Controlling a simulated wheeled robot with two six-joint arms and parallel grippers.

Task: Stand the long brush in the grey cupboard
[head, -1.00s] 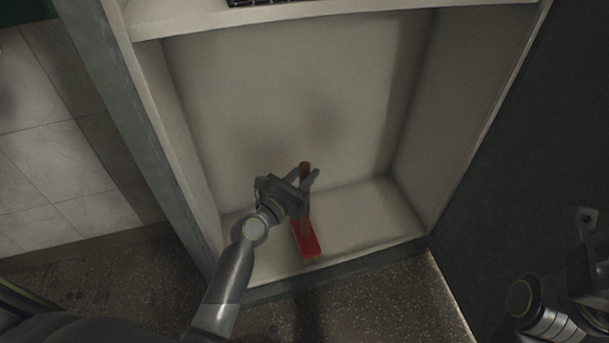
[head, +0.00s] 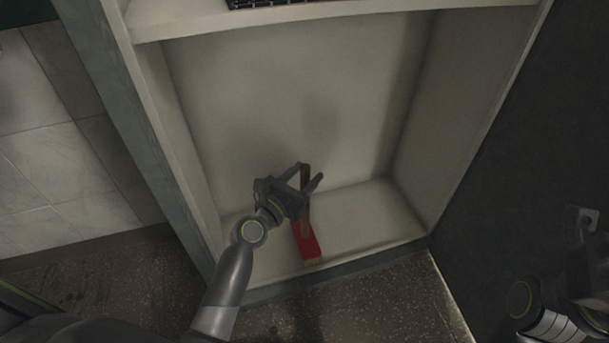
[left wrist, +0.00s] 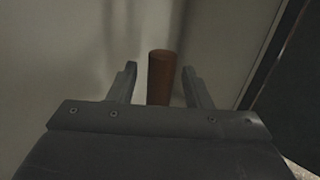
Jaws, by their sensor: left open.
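The long brush (head: 306,240) stands upright on the floor of the grey cupboard (head: 370,222), near its front edge. It has a red head at the bottom and a brown wooden handle. My left gripper (head: 308,178) is open inside the cupboard, with its fingers on either side of the handle. In the left wrist view the brown handle (left wrist: 161,77) shows between the two open fingers, with a gap on each side. Part of the handle is hidden behind the gripper in the head view. Of my right arm, only links show at the lower right; its fingers cannot be made out.
A shelf (head: 330,10) crosses the cupboard above the bay, with a dark grid-like object (head: 285,3) on it. The cupboard's side walls flank the gripper. The bay to the right of the brush is empty. A dark panel (head: 530,150) stands at the right.

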